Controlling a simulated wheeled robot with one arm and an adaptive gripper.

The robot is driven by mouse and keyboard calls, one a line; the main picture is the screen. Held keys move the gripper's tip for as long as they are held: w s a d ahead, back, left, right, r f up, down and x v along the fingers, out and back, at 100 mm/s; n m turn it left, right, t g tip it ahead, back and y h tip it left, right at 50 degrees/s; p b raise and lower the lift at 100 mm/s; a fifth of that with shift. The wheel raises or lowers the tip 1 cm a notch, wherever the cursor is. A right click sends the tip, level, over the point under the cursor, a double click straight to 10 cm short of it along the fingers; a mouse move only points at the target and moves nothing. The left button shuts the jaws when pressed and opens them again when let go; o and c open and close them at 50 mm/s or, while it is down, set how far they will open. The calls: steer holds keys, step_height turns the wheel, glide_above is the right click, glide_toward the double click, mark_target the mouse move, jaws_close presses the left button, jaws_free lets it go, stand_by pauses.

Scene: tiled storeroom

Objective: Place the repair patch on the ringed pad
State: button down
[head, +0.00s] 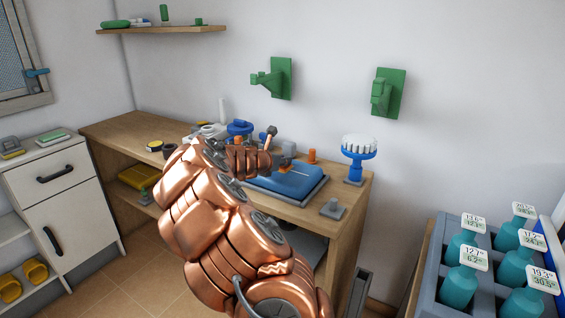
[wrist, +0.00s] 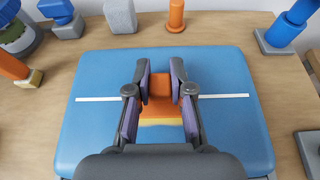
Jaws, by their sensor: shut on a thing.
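My gripper (wrist: 160,92) is shut on an orange piece (wrist: 158,111) with an upright block and a flat lower part, yellow along its near edge. It appears to be the repair patch. The piece is over the middle of a blue pad (wrist: 95,135), across its white line; I cannot tell whether it touches. No ring shows on this pad. In the head view the blue pad (head: 285,183) lies on the wooden bench, and my gripper above it is partly hidden behind my copper arm.
An orange peg (head: 311,156) stands behind the pad. A blue stand with a white toothed top (head: 359,145) is at the bench's right end, near a grey block (head: 332,209). A blue fixture (head: 239,128) is at the back. Teal bottles (head: 459,287) fill a crate at right.

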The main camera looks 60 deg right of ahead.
steer(key=shift+f, duration=0.1)
steer(key=c, duration=1)
jaws_free()
steer(key=shift+c, duration=0.2)
steer(key=shift+a+r, duration=0.1)
steer(key=shift+r, duration=0.1)
steer(key=p+v, duration=0.1)
steer(key=v, duration=1)
steer(key=shift+a, duration=0.4)
steer(key=shift+s, duration=0.1)
